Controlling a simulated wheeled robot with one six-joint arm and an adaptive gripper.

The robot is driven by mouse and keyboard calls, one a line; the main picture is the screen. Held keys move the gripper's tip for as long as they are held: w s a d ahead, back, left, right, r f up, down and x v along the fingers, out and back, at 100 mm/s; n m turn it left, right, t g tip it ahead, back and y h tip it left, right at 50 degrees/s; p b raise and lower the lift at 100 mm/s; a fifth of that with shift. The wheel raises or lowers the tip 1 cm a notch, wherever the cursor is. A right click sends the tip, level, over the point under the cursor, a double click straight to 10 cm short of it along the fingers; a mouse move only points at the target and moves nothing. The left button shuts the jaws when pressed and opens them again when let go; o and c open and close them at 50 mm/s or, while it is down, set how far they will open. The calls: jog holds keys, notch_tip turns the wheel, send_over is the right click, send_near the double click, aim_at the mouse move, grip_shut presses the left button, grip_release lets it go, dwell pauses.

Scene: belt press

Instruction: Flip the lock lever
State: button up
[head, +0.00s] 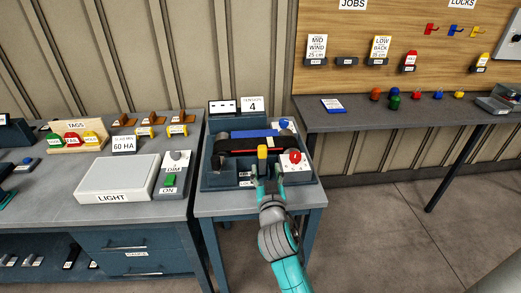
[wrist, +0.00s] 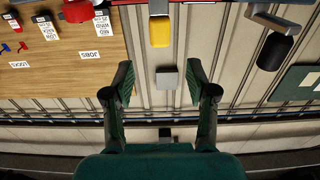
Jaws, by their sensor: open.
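The belt press (head: 215,182) is a dark blue-grey unit on the small table, with a black belt across it. A yellow-tipped lever (head: 262,152) stands upright at its front middle; I take it for the lock lever. In the wrist view the yellow tip (wrist: 160,32) lies beyond my fingertips. My gripper (head: 267,172) is just in front of the lever, with its fingers apart. It also shows open in the wrist view (wrist: 160,80), with a grey block (wrist: 167,77) seen between the fingers. I see no contact with the lever.
A red knob (head: 295,157) sits close to the right of the lever. A light box (head: 115,178) and a DIM/ON switch box (head: 172,176) stand on the left bench. A shelf with coloured parts (head: 350,121) is at the right. The floor at right is clear.

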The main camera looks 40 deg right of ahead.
aim_at(263, 152)
jog(key=x, duration=1)
jog(key=shift+w+d, duration=0.25)
jog(key=shift+w, duration=0.05)
grip_shut()
